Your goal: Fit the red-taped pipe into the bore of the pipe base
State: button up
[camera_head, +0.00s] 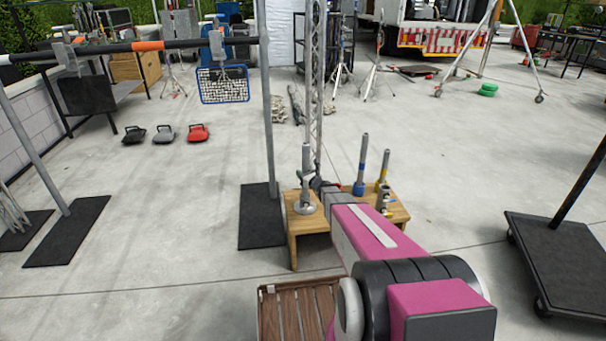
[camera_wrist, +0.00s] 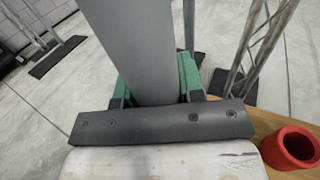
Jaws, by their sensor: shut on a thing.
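A grey pipe (camera_head: 306,158) stands roughly upright at the left end of a low wooden bench (camera_head: 293,237). My gripper (camera_head: 316,184) is shut on this pipe; in the wrist view the green-sided jaws (camera_wrist: 152,88) close around its grey shaft (camera_wrist: 142,45). No red tape shows on the visible part of the pipe. The pipe base (camera_head: 304,209), a round grey flange, sits on the bench directly under the pipe. I cannot tell whether the pipe's lower end is inside the bore or just above it. A red hollow cylinder (camera_wrist: 291,148) is at the wrist view's lower right.
A blue-taped pipe (camera_head: 361,165) and a yellow-taped pipe (camera_head: 383,168) stand upright on the bench's right part. A metal stand post (camera_head: 267,110) on a black foot plate (camera_head: 259,230) is close to the left. A slatted wooden crate (camera_head: 290,312) is in front.

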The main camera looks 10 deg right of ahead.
jog(key=shift+f, duration=0.1)
jog(key=o, duration=1.2)
jog(key=v, duration=1)
jog(key=shift+s+d, duration=0.15)
jog(key=shift+s, duration=0.2)
